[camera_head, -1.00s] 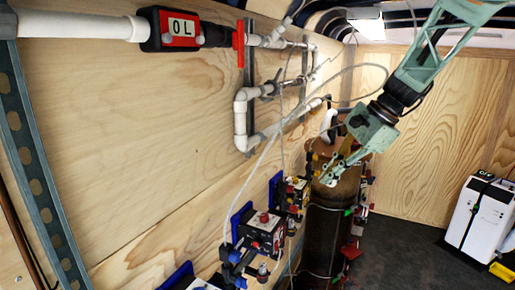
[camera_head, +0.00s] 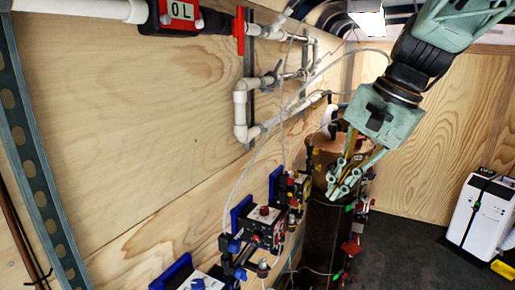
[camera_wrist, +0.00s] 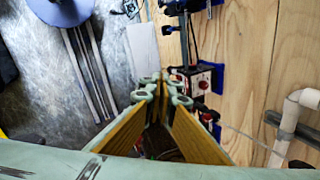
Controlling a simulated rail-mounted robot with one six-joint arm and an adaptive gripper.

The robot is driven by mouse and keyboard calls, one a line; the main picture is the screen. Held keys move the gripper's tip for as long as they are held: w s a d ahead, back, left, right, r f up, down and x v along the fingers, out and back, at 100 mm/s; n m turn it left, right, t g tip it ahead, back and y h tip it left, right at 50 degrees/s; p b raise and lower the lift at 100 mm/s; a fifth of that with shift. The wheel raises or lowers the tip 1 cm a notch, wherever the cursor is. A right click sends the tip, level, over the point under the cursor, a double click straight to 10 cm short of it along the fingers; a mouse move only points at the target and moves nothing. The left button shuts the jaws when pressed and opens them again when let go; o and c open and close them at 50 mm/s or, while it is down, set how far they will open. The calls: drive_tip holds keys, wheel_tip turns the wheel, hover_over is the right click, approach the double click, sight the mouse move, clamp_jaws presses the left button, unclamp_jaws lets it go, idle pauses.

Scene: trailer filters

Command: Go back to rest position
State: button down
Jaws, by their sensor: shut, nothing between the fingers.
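My gripper (camera_head: 342,192) is shut and empty in the head camera view. It points down and to the left in front of the upper part of a tall brown cylinder tank (camera_head: 329,235). Whether it touches the tank cannot be told. In the wrist view my gripper (camera_wrist: 163,88) shows its green fingertips together, with wood-coloured finger sides. My green arm comes in from the top right of the head view.
White pipes (camera_head: 241,118) run along the wooden wall (camera_head: 130,150), with a red-handled valve (camera_head: 239,32). Pump boxes (camera_head: 264,228) with hoses line the wall's lower part. A white machine (camera_head: 480,217) stands at right. Dark floor (camera_head: 405,245) between is clear.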

drive_tip(key=s+d+f+n+h+b, duration=0.1)
drive_tip(key=s+f+n+b, duration=0.1)
drive_tip(key=s, duration=1.2)
drive_tip(key=s+d+f+n+t+h+b, duration=0.1)
drive_tip(key=s+f+n, duration=0.4)
drive_tip(key=s, duration=1)
drive_tip(key=shift+d+n+t+h+b, duration=0.3)
drive_tip(key=shift+n+h+b, duration=0.4)
drive_tip(key=shift+n+b, duration=0.35)
drive_tip(key=shift+f, duration=0.1)
